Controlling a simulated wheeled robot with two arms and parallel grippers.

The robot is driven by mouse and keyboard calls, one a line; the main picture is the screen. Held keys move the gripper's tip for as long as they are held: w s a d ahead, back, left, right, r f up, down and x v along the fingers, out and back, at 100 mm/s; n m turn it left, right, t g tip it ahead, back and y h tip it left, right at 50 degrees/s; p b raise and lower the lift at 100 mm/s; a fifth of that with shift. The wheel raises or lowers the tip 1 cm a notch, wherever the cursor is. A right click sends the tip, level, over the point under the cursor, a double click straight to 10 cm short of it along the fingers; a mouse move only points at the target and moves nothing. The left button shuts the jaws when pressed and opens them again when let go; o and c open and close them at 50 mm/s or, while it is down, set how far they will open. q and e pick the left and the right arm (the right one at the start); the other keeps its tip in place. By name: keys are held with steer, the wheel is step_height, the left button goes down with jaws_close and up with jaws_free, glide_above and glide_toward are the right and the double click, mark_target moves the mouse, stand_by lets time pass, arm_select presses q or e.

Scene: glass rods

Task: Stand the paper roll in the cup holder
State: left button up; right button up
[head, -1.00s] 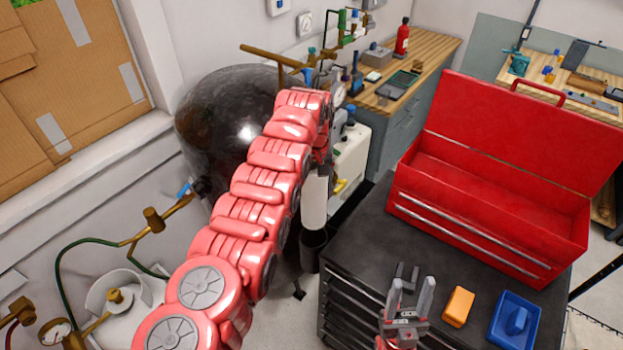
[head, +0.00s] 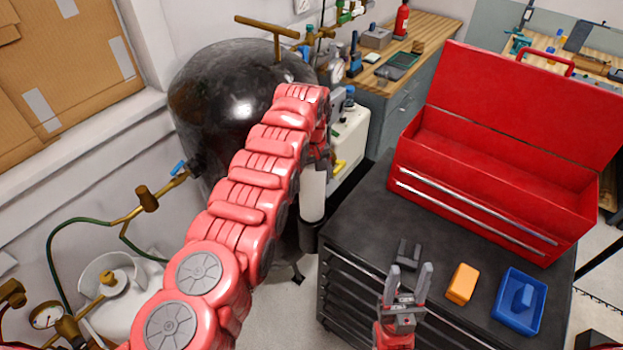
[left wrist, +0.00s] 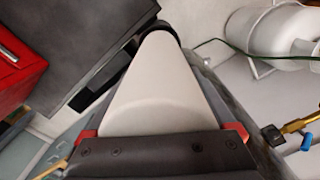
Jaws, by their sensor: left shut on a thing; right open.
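The white paper roll (head: 313,193) is upright beside the black cabinet, held by my left gripper (head: 318,155). Its lower end meets the top of the black cup holder (head: 308,240) at the cabinet's left side. In the left wrist view the roll (left wrist: 160,85) runs away from the shut jaws (left wrist: 162,132), and the cup holder's dark rim (left wrist: 162,27) curves around its far end. How deep the roll sits in the holder is hidden. My right gripper (head: 408,285) is open and empty above the front of the cabinet top.
The black cabinet (head: 365,225) carries an open red toolbox (head: 480,215), an orange block (head: 462,283), a blue tray (head: 519,300) and a small dark bracket (head: 405,253). A big black tank (head: 225,105) stands behind my left arm. A white gas cylinder (head: 120,305) is lower left.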

arm_select(q)
steer(key=shift+f+b, duration=4.8)
steer(key=shift+f, duration=0.35)
steer(key=o, duration=1.4)
steer(key=shift+r, duration=0.15)
